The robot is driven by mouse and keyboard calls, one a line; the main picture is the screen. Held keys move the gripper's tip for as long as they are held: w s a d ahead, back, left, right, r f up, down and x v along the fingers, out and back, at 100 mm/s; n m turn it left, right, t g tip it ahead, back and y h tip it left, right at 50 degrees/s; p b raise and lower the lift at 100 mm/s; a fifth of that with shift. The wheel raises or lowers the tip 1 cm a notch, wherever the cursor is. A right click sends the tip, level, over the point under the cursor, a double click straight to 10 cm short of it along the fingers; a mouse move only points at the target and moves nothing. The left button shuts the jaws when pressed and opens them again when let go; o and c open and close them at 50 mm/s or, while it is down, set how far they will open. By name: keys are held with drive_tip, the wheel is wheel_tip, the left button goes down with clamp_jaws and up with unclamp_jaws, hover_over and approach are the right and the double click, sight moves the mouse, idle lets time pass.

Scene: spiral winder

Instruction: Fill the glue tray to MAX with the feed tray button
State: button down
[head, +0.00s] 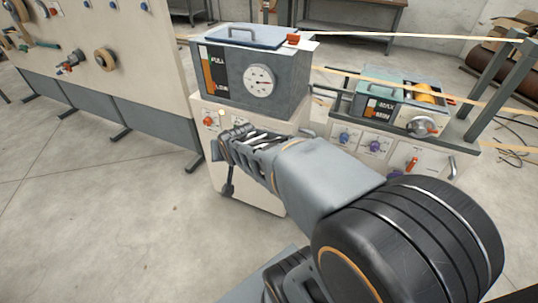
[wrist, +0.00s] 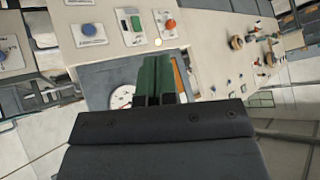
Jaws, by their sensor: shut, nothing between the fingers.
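The glue tray (head: 398,82) stands on the right-hand cabinet in the head view, a teal box with an orange roller. Its front gauge (head: 378,109) is marked MAX and MIN; I cannot read the level for certain. Below it are a blue button (head: 344,137) and a purple-blue button (head: 374,146); their labels are too small to read. My gripper (head: 222,146) is shut and empty, in front of the left cabinet.
A grey glue tank (head: 250,82) with a FULL/LOW gauge and round dial stands left of the tray. A red knob (head: 208,121) is on the cabinet below it. A beige panel (head: 110,60) with spools stands at left. Tan strips cross above the tray. Floor at left is clear.

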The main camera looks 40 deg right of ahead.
drive_tip(key=w+d+f+m+t+h+b, duration=0.2)
drive_tip(key=w+d+f+m+t+b, duration=0.3)
drive_tip(key=d+f+b, duration=0.3)
drive_tip(key=w+d+f+m+t+h+b, duration=0.2)
drive_tip(key=w+d+f+m+t+b, duration=0.3)
drive_tip(key=f+b, duration=0.9)
drive_tip(key=d+t+b, duration=0.1)
drive_tip(key=d, duration=0.2)
drive_tip(key=shift+w+f+b, duration=0.25)
drive_tip(key=shift+b, duration=0.1)
drive_tip(key=shift+d, duration=0.1)
drive_tip(key=w+d, duration=0.4)
drive_tip(key=d, duration=0.3)
drive_tip(key=shift+d+p, duration=0.25)
drive_tip(key=shift+p, duration=0.2)
drive_tip(key=shift+w+d, duration=0.15)
idle(0.3)
drive_tip(key=shift+w+d, duration=0.15)
drive_tip(key=shift+d, duration=0.1)
